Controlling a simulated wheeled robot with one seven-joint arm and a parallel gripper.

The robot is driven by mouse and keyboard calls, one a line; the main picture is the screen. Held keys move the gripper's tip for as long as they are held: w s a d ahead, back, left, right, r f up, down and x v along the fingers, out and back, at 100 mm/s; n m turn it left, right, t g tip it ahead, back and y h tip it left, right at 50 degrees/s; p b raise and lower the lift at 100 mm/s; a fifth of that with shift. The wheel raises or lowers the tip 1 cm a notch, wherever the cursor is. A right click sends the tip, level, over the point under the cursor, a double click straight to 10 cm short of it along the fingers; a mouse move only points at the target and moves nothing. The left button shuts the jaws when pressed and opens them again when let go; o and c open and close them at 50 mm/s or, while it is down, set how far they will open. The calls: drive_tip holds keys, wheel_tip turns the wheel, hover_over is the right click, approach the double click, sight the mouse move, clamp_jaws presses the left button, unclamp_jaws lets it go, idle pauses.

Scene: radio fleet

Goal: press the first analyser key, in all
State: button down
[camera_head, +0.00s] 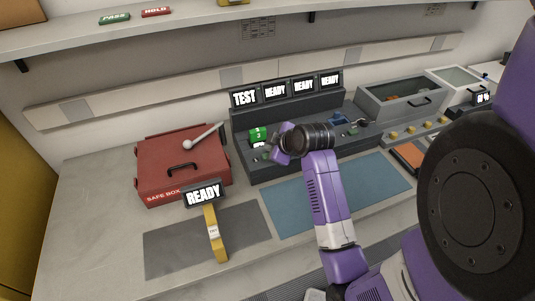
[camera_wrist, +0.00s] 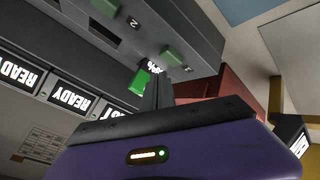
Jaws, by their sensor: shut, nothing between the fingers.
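The dark analyser console (camera_head: 300,122) stands at the middle of the bench. Its left screen reads TEST (camera_head: 244,98); the other three read READY (camera_head: 303,86). A green block (camera_head: 257,134) stands at the console's left end, also in the wrist view (camera_wrist: 139,82). In the wrist view a green key (camera_wrist: 172,55) lies at the fingertips, and another key (camera_wrist: 106,6) lies farther along near a label "2". My gripper (camera_head: 268,153) is shut and empty over the console's left end. Its fingers (camera_wrist: 167,84) are close by the nearer key; I cannot tell whether they touch it.
A red safe box (camera_head: 160,168) with a silver lever stands left of the console. A yellow handheld unit with a READY display (camera_head: 203,195) stands on the grey mat (camera_head: 165,245). A blue mat (camera_head: 290,205) is clear in front. A glass-topped case (camera_head: 400,95) stands right.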

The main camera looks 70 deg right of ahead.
drive_tip(key=shift+r+p, duration=1.85)
drive_tip(key=shift+r, duration=0.45)
drive_tip(key=shift+f, duration=0.1)
